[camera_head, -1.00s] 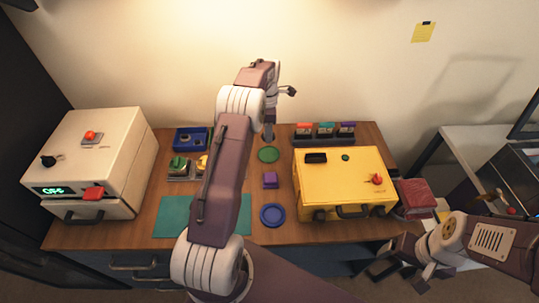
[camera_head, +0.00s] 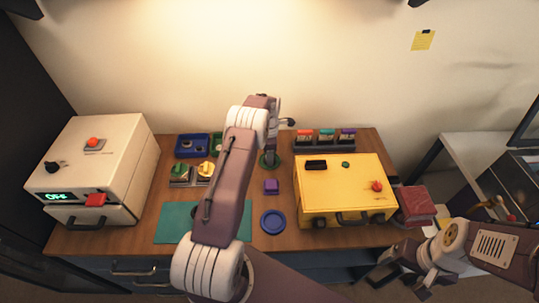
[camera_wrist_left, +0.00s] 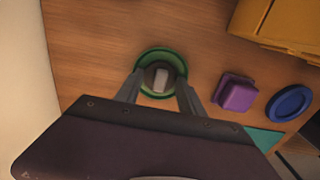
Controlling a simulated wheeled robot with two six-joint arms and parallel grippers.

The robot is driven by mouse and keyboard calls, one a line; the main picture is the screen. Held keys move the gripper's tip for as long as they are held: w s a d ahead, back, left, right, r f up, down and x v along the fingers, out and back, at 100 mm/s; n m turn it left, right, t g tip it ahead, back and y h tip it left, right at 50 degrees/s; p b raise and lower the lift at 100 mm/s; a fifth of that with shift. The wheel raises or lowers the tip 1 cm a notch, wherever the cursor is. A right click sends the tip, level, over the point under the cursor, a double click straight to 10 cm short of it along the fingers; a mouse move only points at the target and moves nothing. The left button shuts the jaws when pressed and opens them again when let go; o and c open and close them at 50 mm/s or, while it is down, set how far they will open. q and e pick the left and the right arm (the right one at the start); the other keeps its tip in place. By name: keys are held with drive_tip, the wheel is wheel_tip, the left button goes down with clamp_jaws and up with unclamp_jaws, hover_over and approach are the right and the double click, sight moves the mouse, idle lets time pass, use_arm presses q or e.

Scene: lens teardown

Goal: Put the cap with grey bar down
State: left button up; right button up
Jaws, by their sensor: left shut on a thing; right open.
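The cap with grey bar (camera_wrist_left: 161,80) is dark and round with a pale grey bar across its top. In the left wrist view it lies within the outline of a round green dish (camera_wrist_left: 143,60). My left gripper (camera_wrist_left: 159,90) points down and is shut on the cap, one finger on each side. In the head view the gripper (camera_head: 270,154) is over the green dish (camera_head: 262,163) and hides the cap. I cannot tell whether the cap touches the dish floor. My right gripper (camera_head: 392,272) is open and empty, low at the right, off the table's front edge.
A purple block (camera_head: 271,187) and a blue dish (camera_head: 272,220) are in front of the green dish. A yellow case (camera_head: 335,190) stands close at right. Several coloured fixtures sit left, beside a white machine (camera_head: 112,150). A teal mat (camera_head: 176,222) lies front left.

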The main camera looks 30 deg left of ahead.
use_arm(q)
drive_tip(key=o, duration=1.3)
drive_tip(key=shift+f, duration=0.1)
wheel_tip(320, 180, up, 12)
drive_tip(key=b, duration=0.1)
drive_tip(key=s+d+r+m, duration=0.2)
drive_tip(key=s+d+m, duration=0.75)
drive_tip(key=m, duration=0.25)
drive_tip(key=s+d+f+m, duration=0.1)
drive_tip(key=s+d+m, duration=0.2)
drive_tip(key=s+m, duration=0.3)
drive_tip(key=s+d+f+m+t, duration=0.1)
drive_tip(key=s+d+m, duration=0.2)
drive_tip(key=s+m, duration=0.3)
drive_tip(key=s, duration=0.4)
drive_tip(key=shift+s, duration=0.1)
